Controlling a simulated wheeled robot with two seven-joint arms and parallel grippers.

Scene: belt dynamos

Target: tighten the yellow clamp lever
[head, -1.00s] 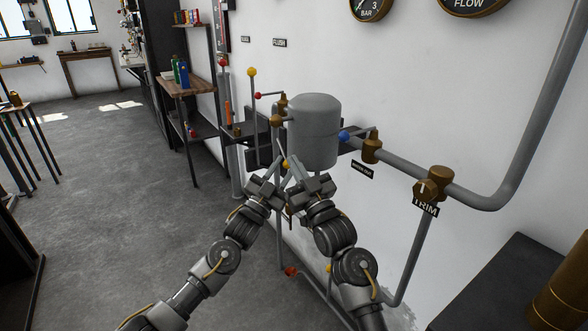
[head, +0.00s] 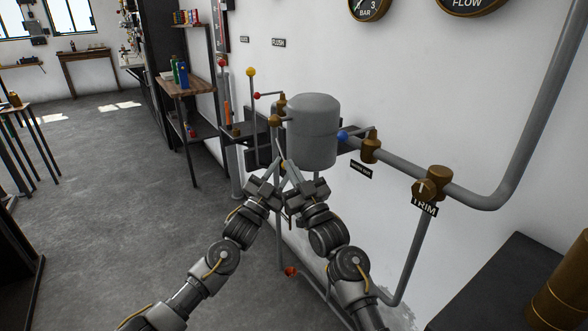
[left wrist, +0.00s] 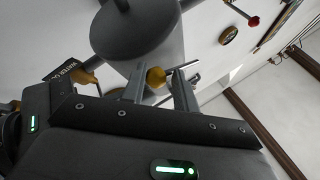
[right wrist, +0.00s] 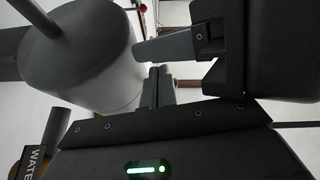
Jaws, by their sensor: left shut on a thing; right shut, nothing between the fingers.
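A small yellow knob (left wrist: 155,77), which looks like the end of the yellow clamp lever, sits between the fingers of my left gripper (left wrist: 158,90) in the left wrist view. My left gripper is shut on it. In the head view my left gripper (head: 279,171) is below and left of the grey tank, and the knob is mostly hidden by the fingers. My right gripper (head: 293,172) is close beside it on the right, shut and empty. Its closed fingers (right wrist: 157,88) show in the right wrist view. The rest of the lever is hard to make out.
The grey tank (head: 313,130) stands just above both grippers. A blue knob (head: 343,137), brass fittings (head: 371,150) and a wall pipe (head: 405,167) lie to the right. Another yellow knob (head: 250,72) and a red one (head: 257,95) are up left. Open floor lies left.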

